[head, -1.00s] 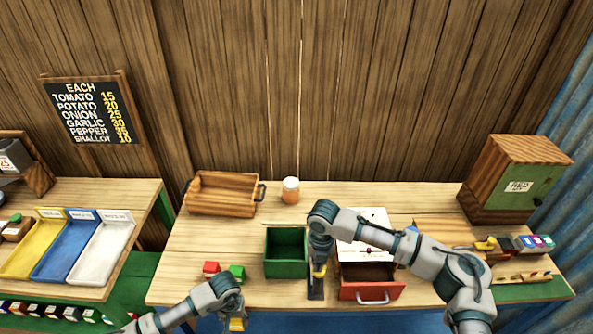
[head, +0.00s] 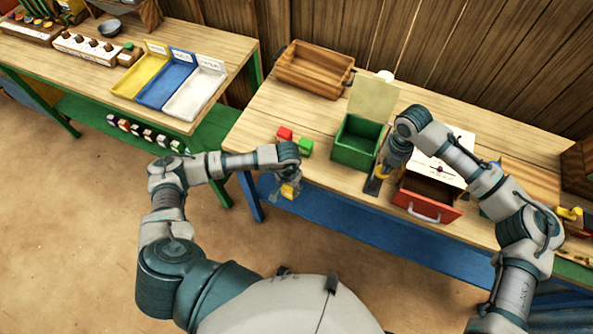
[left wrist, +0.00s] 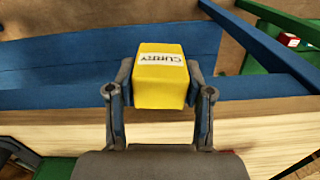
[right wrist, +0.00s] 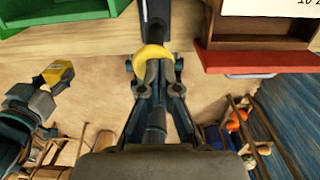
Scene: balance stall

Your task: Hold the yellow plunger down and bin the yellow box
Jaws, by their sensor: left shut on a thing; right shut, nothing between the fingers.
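The yellow box (left wrist: 160,80), labelled CURRY, is between the fingers of my left gripper (head: 288,188). My left gripper is shut on it, out in front of the table's front edge. The box also shows in the right wrist view (right wrist: 58,73). The yellow plunger (right wrist: 152,54) is a curved piece right at the fingertips of my right gripper (right wrist: 154,72), which is shut and empty. In the head view my right gripper stands over the plunger's dark base (head: 374,186) and partly hides it. The green bin (head: 350,154) stands open just left of it, a pale lid (head: 374,100) upright behind.
A red drawer (head: 424,206) stands open right of the plunger. A wooden tray (head: 314,70) sits behind. The floor in front is clear.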

